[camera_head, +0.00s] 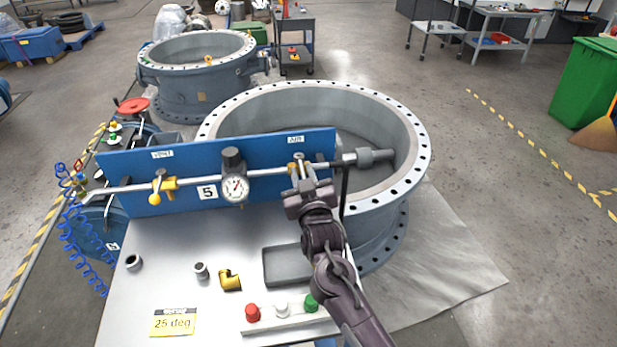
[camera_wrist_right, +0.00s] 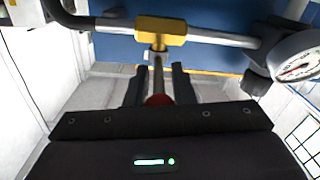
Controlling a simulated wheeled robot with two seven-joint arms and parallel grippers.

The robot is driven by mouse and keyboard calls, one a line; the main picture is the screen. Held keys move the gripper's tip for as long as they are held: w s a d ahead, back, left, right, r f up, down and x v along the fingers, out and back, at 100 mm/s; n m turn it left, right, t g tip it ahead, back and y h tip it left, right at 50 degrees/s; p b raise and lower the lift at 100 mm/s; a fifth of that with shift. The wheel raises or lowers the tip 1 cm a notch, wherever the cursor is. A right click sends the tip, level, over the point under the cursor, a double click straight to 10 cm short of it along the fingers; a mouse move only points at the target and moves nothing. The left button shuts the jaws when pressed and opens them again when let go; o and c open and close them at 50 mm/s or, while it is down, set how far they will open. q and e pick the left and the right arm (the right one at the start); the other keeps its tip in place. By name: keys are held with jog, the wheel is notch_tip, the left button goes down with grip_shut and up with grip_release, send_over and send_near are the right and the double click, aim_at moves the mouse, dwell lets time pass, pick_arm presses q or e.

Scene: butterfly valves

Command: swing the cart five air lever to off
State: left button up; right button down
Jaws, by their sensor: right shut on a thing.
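The number-five cart has a blue panel (camera_head: 225,166) with a horizontal metal pipe along it. Under the right label on the panel, a brass valve (camera_head: 297,168) sits on the pipe; its yellow body (camera_wrist_right: 161,31) shows in the right wrist view. Its lever (camera_wrist_right: 158,75) points away from the pipe, crosswise to it, and ends in a red tip (camera_wrist_right: 158,100). My right gripper (camera_head: 308,190) is at this valve; its two dark fingers (camera_wrist_right: 157,86) are shut on the lever. The gripper hides most of the lever in the head view. My left gripper is not seen.
A pressure gauge (camera_head: 235,188) and a second brass valve (camera_head: 162,187) are on the same pipe to the left. The cart top holds a grey tray (camera_head: 287,265), loose fittings, colored buttons (camera_head: 282,309) and a yellow card (camera_head: 173,322). A large flanged ring (camera_head: 412,150) stands behind.

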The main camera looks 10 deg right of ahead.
jog(key=shift+r+h, duration=0.1)
jog(key=shift+h, duration=0.2)
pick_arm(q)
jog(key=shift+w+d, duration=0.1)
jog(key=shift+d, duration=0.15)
pick_arm(e)
jog(key=shift+m, duration=0.3)
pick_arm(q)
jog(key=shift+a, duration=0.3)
pick_arm(e)
jog(key=c, duration=1.6)
grip_release()
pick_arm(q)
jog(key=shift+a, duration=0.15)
pick_arm(e)
jog(key=shift+o, duration=0.5)
jog(key=shift+w+a, duration=0.1)
